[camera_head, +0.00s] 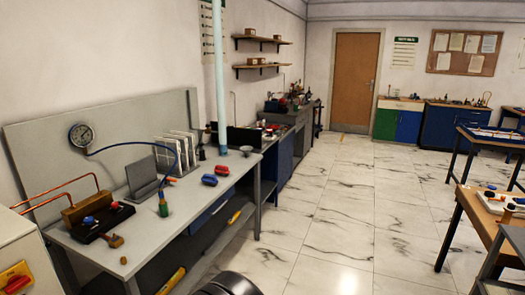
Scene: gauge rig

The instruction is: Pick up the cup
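A small pale grey, cup-like item (246,151) stands near the far right end of the grey workbench (205,205). It is too small to tell for sure that it is the cup. It stands apart from the red and blue items near it. No other cup can be made out. My gripper is not in view, so its opening and anything in it cannot be seen.
On the bench are a gauge (82,136) with a blue hose, a dark manifold block (95,218), a grey stand (142,178), a blue item (209,180) and a red item (222,170). The marble floor (320,225) is clear.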

